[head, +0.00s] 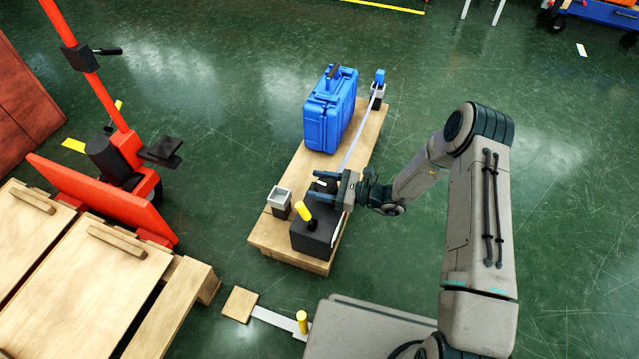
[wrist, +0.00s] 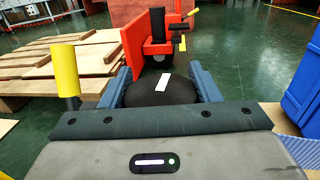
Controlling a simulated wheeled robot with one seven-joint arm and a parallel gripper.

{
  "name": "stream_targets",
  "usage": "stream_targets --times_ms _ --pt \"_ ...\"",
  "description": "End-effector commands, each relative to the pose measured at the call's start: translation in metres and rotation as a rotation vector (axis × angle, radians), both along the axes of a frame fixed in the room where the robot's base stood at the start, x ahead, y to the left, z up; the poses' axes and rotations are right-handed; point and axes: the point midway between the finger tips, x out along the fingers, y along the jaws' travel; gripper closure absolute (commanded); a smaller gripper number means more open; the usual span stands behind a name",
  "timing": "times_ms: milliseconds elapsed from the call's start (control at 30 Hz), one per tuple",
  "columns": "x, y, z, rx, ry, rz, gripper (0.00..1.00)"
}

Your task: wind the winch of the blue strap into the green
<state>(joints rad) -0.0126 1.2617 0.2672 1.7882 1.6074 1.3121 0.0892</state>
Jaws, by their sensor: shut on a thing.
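A dark winch box (head: 315,236) with a yellow-handled lever (head: 304,212) stands at the near end of a wooden board. A pale strap (head: 358,137) runs from the winch end to a blue hook (head: 379,77) at the far end; its striped band also shows in the wrist view (wrist: 302,151). My gripper (head: 331,181) is at the winch's top. In the wrist view its blue fingers are shut on a round black knob (wrist: 150,94) with a white mark (wrist: 162,84). The yellow grip (wrist: 65,70) stands left of the fingers. No green zone or gauge can be made out.
A blue case (head: 328,112) stands on the wooden board (head: 290,158), beside the strap. A small grey open box (head: 280,198) sits left of the winch. A red stacker (head: 120,150) and wooden panels (head: 80,270) are at the left. Green floor is clear at the right.

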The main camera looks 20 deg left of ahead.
Motion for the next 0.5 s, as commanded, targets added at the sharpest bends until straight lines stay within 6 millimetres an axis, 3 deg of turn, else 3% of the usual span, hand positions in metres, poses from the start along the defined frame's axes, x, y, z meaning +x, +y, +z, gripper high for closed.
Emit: stream_targets --times_ms 500 --pt "0.0052 -0.0015 0.0053 -0.001 0.011 -0.384 0.67"
